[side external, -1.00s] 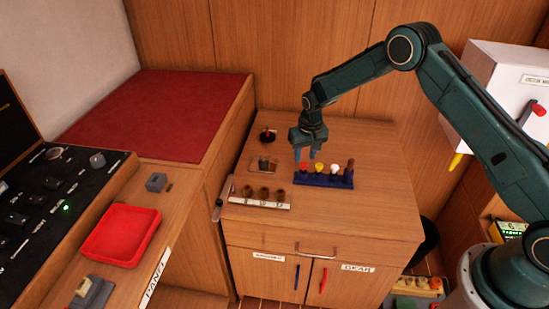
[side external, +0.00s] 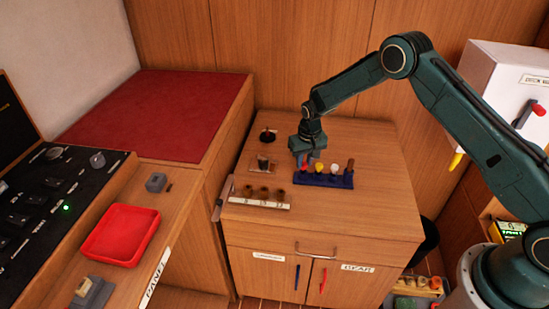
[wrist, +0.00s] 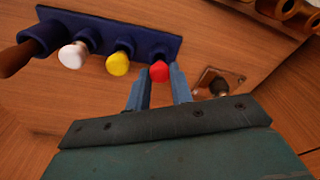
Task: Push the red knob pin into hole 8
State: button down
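The red knob pin (wrist: 160,71) stands in the end of a dark blue rack (wrist: 110,30), beside a yellow knob (wrist: 120,63) and a white knob (wrist: 72,55). My gripper (wrist: 158,82) is open, with one finger on each side of the red knob; I cannot tell whether they touch it. In the side view my gripper (side external: 307,160) is low over the rack's left end and partly hides the red knob. A white strip with brown round holders (side external: 264,192) lies in front, to the left. Its labels are too small to read, so I cannot tell which is hole 8.
A brown-handled pin (wrist: 16,58) stands at the rack's other end. A small plate with a dark knob (side external: 263,163) and a black disc with a red piece (side external: 267,135) sit left of the rack. The cabinet top is clear to the right.

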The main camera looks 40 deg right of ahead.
aim_at(304, 164)
jog(key=shift+r, duration=0.5)
dwell(0.5)
jog(key=shift+r, duration=2.7)
jog(key=shift+w+a+r, duration=0.1)
jog(key=shift+w+a, duration=0.15)
jog(key=shift+a, duration=0.35)
jog(key=w+a+r+n, duration=0.1)
jog(key=a+n, duration=0.1)
jog(key=a, duration=0.7)
jog(key=w+a+r+n, duration=0.2)
jog(key=a, duration=0.7)
jog(key=shift+w+r, duration=0.25)
jog(key=shift+f, duration=0.2)
jog(key=shift+d+f, duration=0.1)
jog(key=shift+f, duration=2.7)
jog(key=shift+f, duration=1.9)
